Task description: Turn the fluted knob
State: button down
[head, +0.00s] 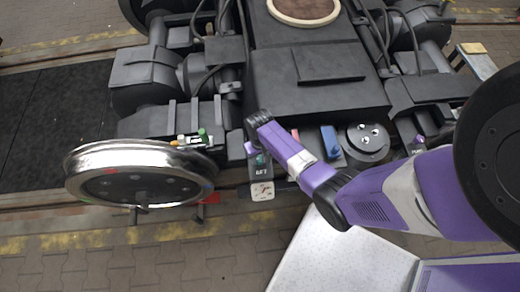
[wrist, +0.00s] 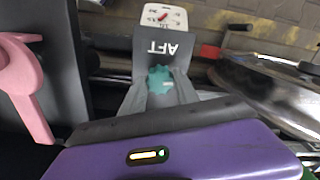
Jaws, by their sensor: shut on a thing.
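The teal fluted knob (wrist: 160,80) sits on a grey plate (wrist: 178,48) lettered AFT, which reads upside down in the wrist view. My gripper (wrist: 160,92) is shut on the knob, with one grey finger on each side of it.
A pink handle (wrist: 22,85) stands close at the left in the wrist view. A shiny wheel (head: 140,172) is left of the plate in the head view. A blue block (head: 331,142) and a round dark disc with bolts (head: 367,140) are to the right. Paving lies in front.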

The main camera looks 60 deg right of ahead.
aim_at(260, 159)
jog(key=n+p, duration=0.1)
jog(key=n, duration=0.3)
jog(key=shift+w+r+n, duration=0.1)
jog(key=shift+n, duration=0.2)
jog(key=n+p, duration=0.1)
jog(key=n, duration=0.2)
jog(key=shift+n, duration=0.4)
jog(key=n, duration=0.4)
jog(key=shift+p, duration=0.4)
jog(key=shift+n, duration=2.1)
jog(key=c, duration=0.9)
grip_release()
jog(key=shift+r+p, duration=0.95)
jog(key=shift+r, duration=2.85)
